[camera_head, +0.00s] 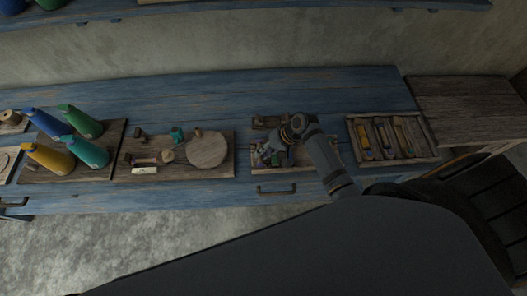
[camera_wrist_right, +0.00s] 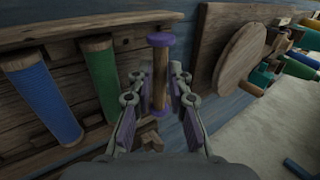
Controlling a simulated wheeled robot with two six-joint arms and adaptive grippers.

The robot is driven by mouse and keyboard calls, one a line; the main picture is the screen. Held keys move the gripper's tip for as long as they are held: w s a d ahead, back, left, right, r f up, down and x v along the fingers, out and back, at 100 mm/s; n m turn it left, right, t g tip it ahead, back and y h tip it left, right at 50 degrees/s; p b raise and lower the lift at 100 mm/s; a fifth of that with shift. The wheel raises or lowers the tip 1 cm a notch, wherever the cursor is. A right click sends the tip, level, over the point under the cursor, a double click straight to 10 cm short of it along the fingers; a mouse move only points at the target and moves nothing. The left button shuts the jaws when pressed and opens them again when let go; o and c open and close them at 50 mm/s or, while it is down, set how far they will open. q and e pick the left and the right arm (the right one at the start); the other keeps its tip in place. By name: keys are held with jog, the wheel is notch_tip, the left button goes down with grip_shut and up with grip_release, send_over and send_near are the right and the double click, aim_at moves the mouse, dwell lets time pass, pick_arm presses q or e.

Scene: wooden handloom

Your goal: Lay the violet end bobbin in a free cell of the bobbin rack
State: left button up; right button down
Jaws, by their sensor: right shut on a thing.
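The violet end bobbin (camera_wrist_right: 160,70) has violet ends and a bare brown wooden shaft. My right gripper (camera_wrist_right: 158,95) is shut on it, and the bobbin stands lengthwise between the fingers in the wrist view. In the head view my right gripper (camera_head: 297,128) is over a shallow tray (camera_head: 318,157) of small coloured pieces, and the bobbin is too small to tell there. A wooden rack (camera_head: 436,153) with narrow cells lies to the right, with several bobbins in it; which cells are free is unclear. My left gripper is out of view.
Left of the tray is a board (camera_head: 222,170) with a round wooden disc (camera_head: 207,149). Several coloured cones (camera_head: 50,157) stand farther left. In the wrist view a blue bobbin (camera_wrist_right: 42,100) and a green bobbin (camera_wrist_right: 100,78) lie beside my gripper. The blue bench (camera_head: 230,100) is clear behind.

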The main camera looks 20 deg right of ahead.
jog(key=shift+f, duration=0.7)
jog(key=c, duration=1.2)
grip_release()
